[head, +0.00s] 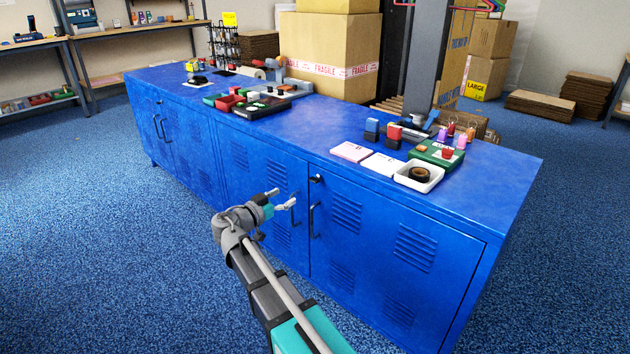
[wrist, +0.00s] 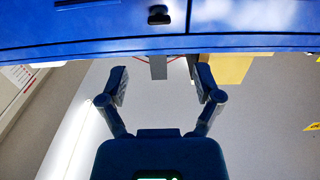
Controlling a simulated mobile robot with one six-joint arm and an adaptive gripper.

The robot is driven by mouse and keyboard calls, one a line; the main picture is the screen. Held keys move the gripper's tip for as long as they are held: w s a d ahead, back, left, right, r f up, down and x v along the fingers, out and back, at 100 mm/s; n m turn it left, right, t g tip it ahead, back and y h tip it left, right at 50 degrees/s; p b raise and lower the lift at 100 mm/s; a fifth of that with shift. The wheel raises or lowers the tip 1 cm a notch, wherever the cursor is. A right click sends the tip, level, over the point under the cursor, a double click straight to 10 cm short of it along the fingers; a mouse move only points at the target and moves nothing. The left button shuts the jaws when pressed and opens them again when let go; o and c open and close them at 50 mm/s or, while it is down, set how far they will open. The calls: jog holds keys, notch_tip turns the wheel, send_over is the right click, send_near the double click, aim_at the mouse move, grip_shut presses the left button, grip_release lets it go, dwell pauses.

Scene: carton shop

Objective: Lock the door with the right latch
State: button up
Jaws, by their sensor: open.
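The blue cabinet (head: 262,185) has several louvred doors, all looking closed. The right latch (head: 317,179) is a small black knob near the top edge of the right front door (head: 398,255), above that door's black handle (head: 314,219). In the wrist view a black latch (wrist: 158,14) shows on the blue face at the top centre. Its turn position is too small to tell. My gripper (head: 283,198) is open and empty, in front of the cabinet, left of and a little below the right latch in the head view. Its spread fingers (wrist: 162,86) are apart from the latch.
Another handle (head: 292,210) is beside my gripper. A second latch (head: 158,100) is on the far left doors. The cabinet top carries a white tray (head: 419,176), a green tray (head: 437,154), cards and small items. Blue carpet in front is clear.

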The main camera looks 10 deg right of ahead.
aim_at(311, 181)
jog(key=x, duration=1.2)
jog(key=shift+w+d, duration=0.15)
jog(key=shift+d, duration=0.1)
jog(key=shift+c, duration=0.3)
jog(key=c, duration=1.1)
jog(key=shift+d, duration=0.1)
